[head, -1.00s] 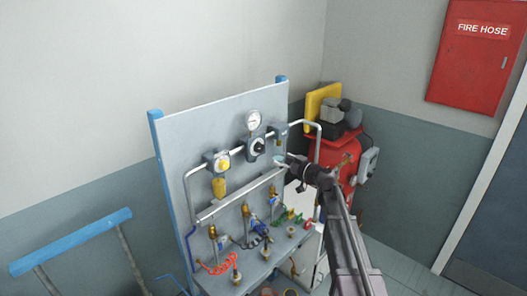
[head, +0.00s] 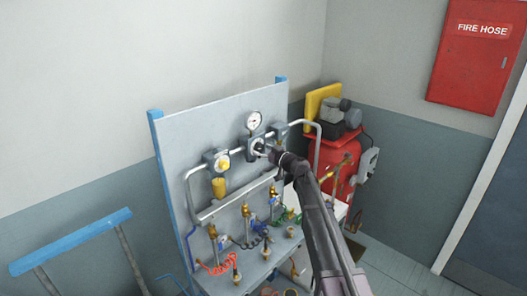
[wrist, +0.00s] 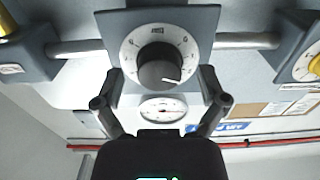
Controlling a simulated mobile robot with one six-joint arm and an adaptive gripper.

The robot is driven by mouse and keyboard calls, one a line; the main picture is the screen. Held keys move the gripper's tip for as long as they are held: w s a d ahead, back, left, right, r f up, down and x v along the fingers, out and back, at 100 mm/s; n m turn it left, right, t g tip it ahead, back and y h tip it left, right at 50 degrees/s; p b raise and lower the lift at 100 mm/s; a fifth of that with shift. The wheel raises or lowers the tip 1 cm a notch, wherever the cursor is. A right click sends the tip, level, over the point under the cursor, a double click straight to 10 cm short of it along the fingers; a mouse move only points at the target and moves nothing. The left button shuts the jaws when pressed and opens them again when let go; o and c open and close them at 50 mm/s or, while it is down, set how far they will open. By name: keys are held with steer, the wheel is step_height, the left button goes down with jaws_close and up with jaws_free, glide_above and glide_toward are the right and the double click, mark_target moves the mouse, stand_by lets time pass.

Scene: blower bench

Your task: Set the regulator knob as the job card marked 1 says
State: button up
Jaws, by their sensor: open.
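The regulator knob (wrist: 158,68) is dark and round on a white printed dial (wrist: 130,52) in a grey block. Its white pointer line points to the lower right in the wrist view. My gripper (wrist: 162,76) is open, with one finger on each side of the knob; I cannot tell whether either touches it. In the head view my gripper (head: 264,150) is at the regulator and hides most of the knob. A pressure gauge (head: 254,119) sits on the regulator and also shows in the wrist view (wrist: 163,108). No readable job card marked 1 shows.
A unit with a yellow knob (head: 222,163) stands left on the same pipe, and another grey block (head: 281,131) right. Several valves and hoses lie below the panel (head: 190,130). A red compressor tank (head: 331,160) stands right. The wrist view shows a board with papers (wrist: 262,109).

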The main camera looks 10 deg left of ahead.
steer(key=c, duration=1.2)
steer(key=shift+o, duration=0.2)
steer(key=shift+d, duration=0.35)
steer(key=shift+a, duration=0.3)
